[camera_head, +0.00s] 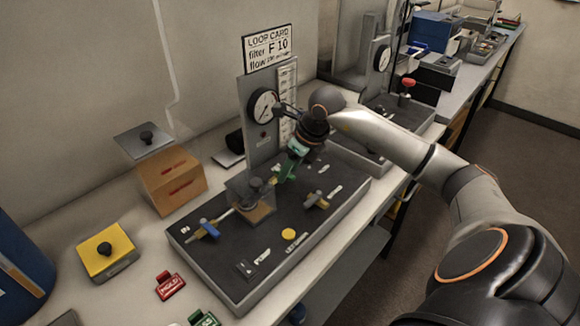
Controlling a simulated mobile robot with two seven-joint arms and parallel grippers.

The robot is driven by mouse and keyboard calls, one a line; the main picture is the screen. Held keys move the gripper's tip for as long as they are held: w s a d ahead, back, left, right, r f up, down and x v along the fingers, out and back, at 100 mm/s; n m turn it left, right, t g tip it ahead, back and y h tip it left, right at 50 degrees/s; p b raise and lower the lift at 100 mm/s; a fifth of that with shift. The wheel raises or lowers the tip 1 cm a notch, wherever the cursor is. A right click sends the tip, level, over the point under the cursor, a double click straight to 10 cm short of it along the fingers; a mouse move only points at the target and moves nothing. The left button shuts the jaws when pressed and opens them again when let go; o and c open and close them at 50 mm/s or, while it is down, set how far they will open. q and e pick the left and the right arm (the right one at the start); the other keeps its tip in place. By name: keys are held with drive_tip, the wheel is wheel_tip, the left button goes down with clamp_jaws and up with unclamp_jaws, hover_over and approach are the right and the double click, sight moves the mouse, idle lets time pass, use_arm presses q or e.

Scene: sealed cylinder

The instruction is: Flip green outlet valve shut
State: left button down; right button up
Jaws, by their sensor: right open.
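The green outlet valve (285,173) stands on the dark top of the loop panel (224,276), toward its back right. My right gripper (291,160) comes down from the upper right with its tip right at the green valve and partly covers it. It is open; whether its fingers touch or straddle the green handle cannot be told. The exact angle of the handle is hard to read. A blue-handled valve (209,228) sits at the panel's left end, with a clear-walled chamber (250,198) between the two. My left gripper is not in view.
A gauge (263,105) and loop card (267,48) stand behind the panel. A yellow-tan valve (318,200) lies near its right side. A cardboard box (173,180), yellow button box (107,250) and red HOLD tag (170,285) are to the left.

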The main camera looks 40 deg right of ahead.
drive_tip(key=shift+c, duration=0.3)
clamp_jaws()
idle(0.3)
drive_tip(key=shift+a+m+h+b, duration=0.3)
drive_tip(key=shift+m+b, duration=0.15)
drive_tip(key=shift+m, duration=0.35)
drive_tip(key=shift+o, duration=0.3)
unclamp_jaws()
drive_tip(key=v, duration=1.2)
drive_tip(key=shift+s+r+b, duration=0.2)
drive_tip(key=shift+r+b, duration=0.05)
drive_tip(key=shift+b, duration=0.05)
